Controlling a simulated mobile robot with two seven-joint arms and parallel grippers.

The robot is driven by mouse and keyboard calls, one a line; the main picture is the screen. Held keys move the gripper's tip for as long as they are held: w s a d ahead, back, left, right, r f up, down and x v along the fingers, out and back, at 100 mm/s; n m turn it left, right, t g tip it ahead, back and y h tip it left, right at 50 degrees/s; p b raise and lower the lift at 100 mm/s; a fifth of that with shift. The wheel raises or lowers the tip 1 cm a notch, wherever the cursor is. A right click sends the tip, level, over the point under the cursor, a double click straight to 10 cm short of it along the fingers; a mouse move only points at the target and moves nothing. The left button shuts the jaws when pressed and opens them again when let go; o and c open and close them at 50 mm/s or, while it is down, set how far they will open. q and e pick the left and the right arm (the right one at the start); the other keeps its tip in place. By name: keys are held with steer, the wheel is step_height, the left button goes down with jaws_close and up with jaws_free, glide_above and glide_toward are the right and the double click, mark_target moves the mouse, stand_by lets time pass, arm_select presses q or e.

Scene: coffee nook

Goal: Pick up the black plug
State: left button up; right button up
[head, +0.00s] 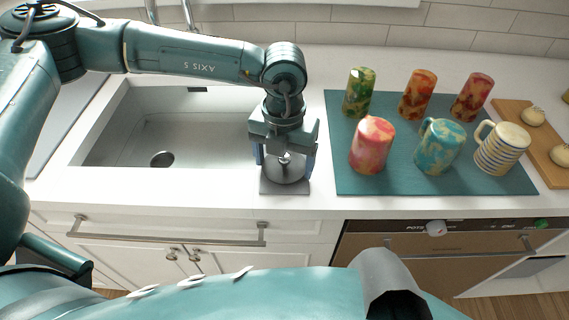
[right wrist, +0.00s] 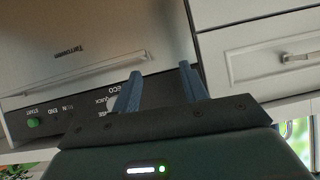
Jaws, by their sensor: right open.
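I cannot make out the black plug for sure. A dark round spot (head: 161,159) lies on the sink floor in the head view; I cannot tell whether it is a plug or the drain. My left gripper (head: 285,160) points down at the counter right of the sink. Its fingers stand apart on either side of a small silver metal pot (head: 285,171), whose top they partly hide. I see no clear grip on it. My right gripper (right wrist: 160,70) is open and empty in the right wrist view, in front of the appliance and drawer fronts.
The pot stands on a small grey mat (head: 284,189). A teal mat (head: 350,186) with several mugs lies to the right, then a wooden board (head: 542,143). The sink (head: 200,130) is left of the gripper. An appliance front (head: 400,245) is below the counter.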

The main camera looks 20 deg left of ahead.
arm_select(q)
steer(key=c, duration=0.3)
arm_select(e)
steer(key=shift+r, duration=0.2)
arm_select(q)
steer(key=shift+c, duration=0.2)
step_height(320, 180, up, 9)
steer(key=shift+r+b, duration=0.1)
steer(key=shift+b, duration=0.6)
steer(key=shift+r, duration=0.45)
arm_select(e)
steer(key=shift+a+f, duration=0.2)
steer(key=shift+a, duration=0.05)
